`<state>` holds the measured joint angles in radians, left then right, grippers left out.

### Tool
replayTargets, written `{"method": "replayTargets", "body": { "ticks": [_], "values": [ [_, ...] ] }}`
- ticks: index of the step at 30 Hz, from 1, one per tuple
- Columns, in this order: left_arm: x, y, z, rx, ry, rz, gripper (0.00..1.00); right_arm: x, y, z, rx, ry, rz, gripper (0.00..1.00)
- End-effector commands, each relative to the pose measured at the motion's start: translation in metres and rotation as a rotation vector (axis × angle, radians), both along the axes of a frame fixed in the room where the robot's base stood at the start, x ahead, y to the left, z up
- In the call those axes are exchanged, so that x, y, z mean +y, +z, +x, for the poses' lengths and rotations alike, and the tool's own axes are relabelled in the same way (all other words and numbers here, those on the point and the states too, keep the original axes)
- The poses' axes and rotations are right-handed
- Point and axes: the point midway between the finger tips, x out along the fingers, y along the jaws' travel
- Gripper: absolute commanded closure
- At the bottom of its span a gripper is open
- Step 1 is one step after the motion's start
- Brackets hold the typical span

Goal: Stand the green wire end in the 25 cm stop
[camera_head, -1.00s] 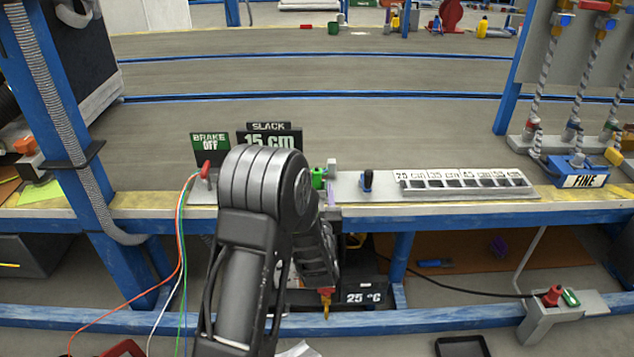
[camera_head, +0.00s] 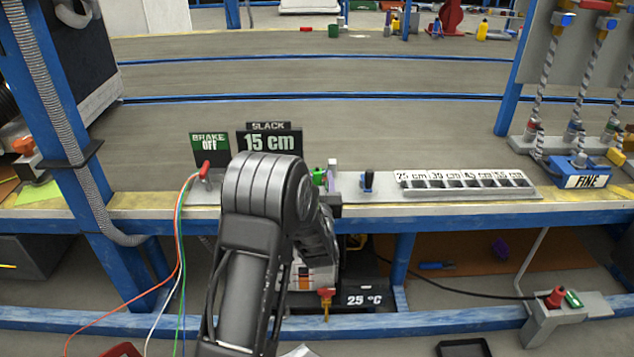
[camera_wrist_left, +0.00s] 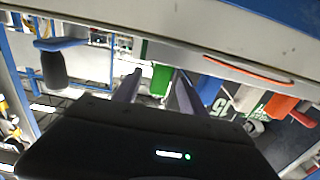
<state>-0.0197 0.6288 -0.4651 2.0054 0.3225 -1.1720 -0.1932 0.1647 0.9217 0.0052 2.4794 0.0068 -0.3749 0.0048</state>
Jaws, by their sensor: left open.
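A green block (camera_head: 319,176), which may be the green wire end, shows just past my left wrist on the bench's near edge. It also shows in the left wrist view (camera_wrist_left: 160,78), between my fingertips and apart from them as far as I can see. My left gripper (camera_wrist_left: 156,82) is open; my own arm hides most of it in the head view. The stop rack (camera_head: 468,193) lies to the right, with the 25 cm stop (camera_head: 412,184) at its left end. My right gripper is not in view.
A white-topped post (camera_head: 332,166) and a dark blue-handled lever (camera_head: 367,180) stand between the green block and the rack. Orange, white and green wires (camera_head: 182,235) hang at the left by a red lever (camera_head: 205,170).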

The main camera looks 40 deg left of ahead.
Motion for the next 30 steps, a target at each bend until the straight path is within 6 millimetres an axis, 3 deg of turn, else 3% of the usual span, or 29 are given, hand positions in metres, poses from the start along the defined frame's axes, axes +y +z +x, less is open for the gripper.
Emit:
{"method": "replayTargets", "body": {
  "ticks": [3, 21, 30],
  "values": [
    [-0.0001, 0.0001, -0.0001, 0.0, 0.0, 0.0, 0.51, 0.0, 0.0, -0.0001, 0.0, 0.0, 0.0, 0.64],
    [-0.0001, 0.0001, -0.0001, 0.0, 0.0, 0.0, 1.0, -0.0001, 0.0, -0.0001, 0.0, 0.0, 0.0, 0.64],
    [-0.0001, 0.0002, -0.0001, -0.001, 0.0, 0.001, 1.0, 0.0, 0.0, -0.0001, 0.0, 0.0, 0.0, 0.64]
  ]
}}
